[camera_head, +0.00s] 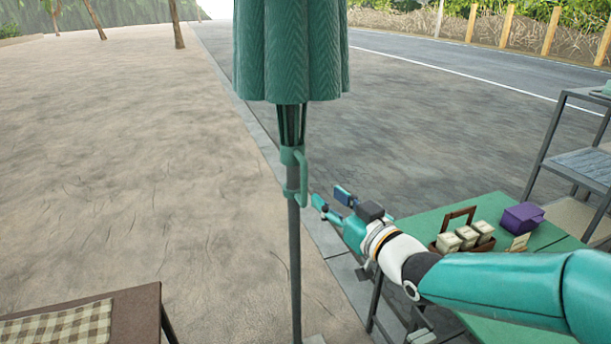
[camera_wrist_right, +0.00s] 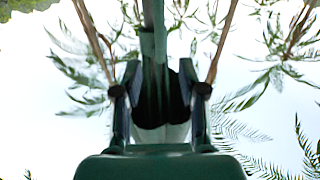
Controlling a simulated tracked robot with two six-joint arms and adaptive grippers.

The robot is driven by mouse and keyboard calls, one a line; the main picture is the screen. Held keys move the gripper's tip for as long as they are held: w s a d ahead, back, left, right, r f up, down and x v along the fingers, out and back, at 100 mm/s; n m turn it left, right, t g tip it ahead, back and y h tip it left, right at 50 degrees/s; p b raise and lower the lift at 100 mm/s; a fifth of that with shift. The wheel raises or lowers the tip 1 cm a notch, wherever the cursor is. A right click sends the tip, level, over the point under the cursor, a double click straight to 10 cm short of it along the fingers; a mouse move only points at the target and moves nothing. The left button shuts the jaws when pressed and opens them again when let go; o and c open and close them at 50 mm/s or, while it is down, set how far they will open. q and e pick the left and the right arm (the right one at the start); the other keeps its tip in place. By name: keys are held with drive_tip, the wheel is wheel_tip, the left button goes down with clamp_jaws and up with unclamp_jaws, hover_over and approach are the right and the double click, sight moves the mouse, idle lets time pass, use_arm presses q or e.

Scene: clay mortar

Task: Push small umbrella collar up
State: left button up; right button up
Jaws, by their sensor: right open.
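A closed teal umbrella (camera_head: 290,50) hangs on an upright grey pole (camera_head: 295,270) in the head view. Its green collar (camera_head: 294,156), with a looped handle on the right side, sits on the pole just below the folded canopy. My right gripper (camera_head: 330,198) is open, a little right of and below the collar's handle. Its fingers look apart from the handle, though depth is hard to judge. The right wrist view shows the spread fingers (camera_wrist_right: 160,92), with a dark green upright form between and beyond them; I cannot tell which umbrella part it is. My left gripper is out of view.
A green table (camera_head: 427,222) at the right bears a wooden carrier (camera_head: 462,242) with pale blocks and a purple box (camera_head: 522,217). A metal shelf (camera_head: 545,150) stands at the far right. A brown table (camera_head: 135,315) is at lower left. Open sandy ground lies left of the pole.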

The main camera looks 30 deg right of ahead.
sight(306, 180)
drive_tip(key=w+p, duration=0.2)
drive_tip(key=w, duration=0.8)
drive_tip(key=shift+d, duration=0.15)
clamp_jaws()
